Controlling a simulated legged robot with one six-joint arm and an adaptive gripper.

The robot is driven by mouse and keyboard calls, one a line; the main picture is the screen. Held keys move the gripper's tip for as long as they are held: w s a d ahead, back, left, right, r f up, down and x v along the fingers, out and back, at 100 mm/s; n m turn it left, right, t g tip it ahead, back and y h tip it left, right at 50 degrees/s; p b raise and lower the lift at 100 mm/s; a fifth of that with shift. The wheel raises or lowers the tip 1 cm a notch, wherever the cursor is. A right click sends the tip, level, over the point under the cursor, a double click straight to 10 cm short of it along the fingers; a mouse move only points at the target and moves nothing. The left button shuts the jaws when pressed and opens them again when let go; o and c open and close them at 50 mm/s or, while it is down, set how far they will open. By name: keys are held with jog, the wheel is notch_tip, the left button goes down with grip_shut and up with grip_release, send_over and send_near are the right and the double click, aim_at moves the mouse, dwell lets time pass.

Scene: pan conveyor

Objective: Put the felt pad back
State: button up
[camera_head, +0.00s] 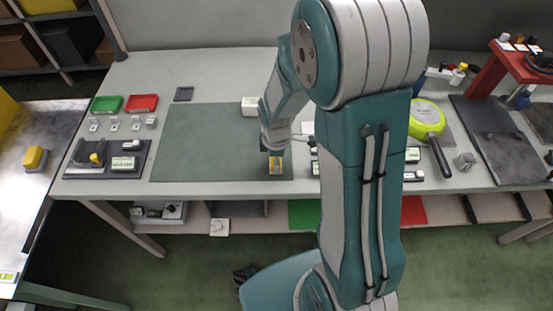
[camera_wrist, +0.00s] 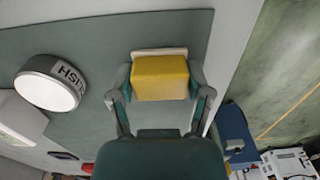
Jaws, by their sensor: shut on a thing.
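My gripper (camera_wrist: 160,90) is shut on a yellow block with a thin cream layer along its far side, which looks like the felt pad (camera_wrist: 160,78). In the head view the yellow felt pad (camera_head: 276,162) is low over the front right part of the green-grey mat (camera_head: 200,150). I cannot tell whether it touches the mat. The fingers grip it from both sides. My arm hides part of the bench to the right of it.
A dark tray (camera_head: 75,172) with a yellow-knobbed item and a labelled box lies at the left. Green (camera_head: 106,104) and red (camera_head: 142,103) trays sit behind it. A round labelled tub (camera_wrist: 45,90) shows in the wrist view. A lime pan (camera_head: 426,115) is at the right. The mat's left is clear.

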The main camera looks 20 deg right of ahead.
jog(key=o, duration=1.1)
jog(key=shift+r, duration=0.1)
notch_tip(320, 180, up, 12)
jog(key=s+r+m+t, duration=0.5)
jog(key=s+r+m, duration=0.8)
jog(key=s+m, duration=0.1)
jog(key=shift+a+t, duration=0.15)
jog(key=shift+t, duration=0.25)
jog(key=shift+r, duration=0.1)
